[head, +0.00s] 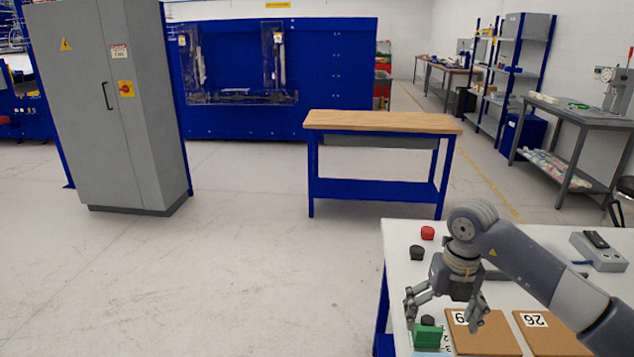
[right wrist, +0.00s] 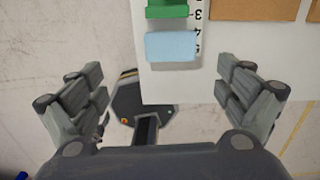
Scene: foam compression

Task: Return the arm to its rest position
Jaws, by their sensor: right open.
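My right gripper (head: 442,322) hangs over the front left part of the white table (head: 399,262) in the head view. Its fingers are spread wide with nothing held between them. In the right wrist view the open right gripper (right wrist: 163,88) has its fingers on both sides, with the table edge between them. A green block (head: 427,337) stands by the left finger in the head view; it also shows at the top of the right wrist view (right wrist: 167,10). A light blue block (right wrist: 171,46) lies on the table beside printed numbers. My left gripper is not in view.
Brown boards numbered 19 (head: 487,338) and 26 (head: 548,336) lie right of the gripper. A red knob (head: 427,233) and a dark knob (head: 417,253) stand behind it. A grey box (head: 600,254) is at the right. Open floor lies left of the table.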

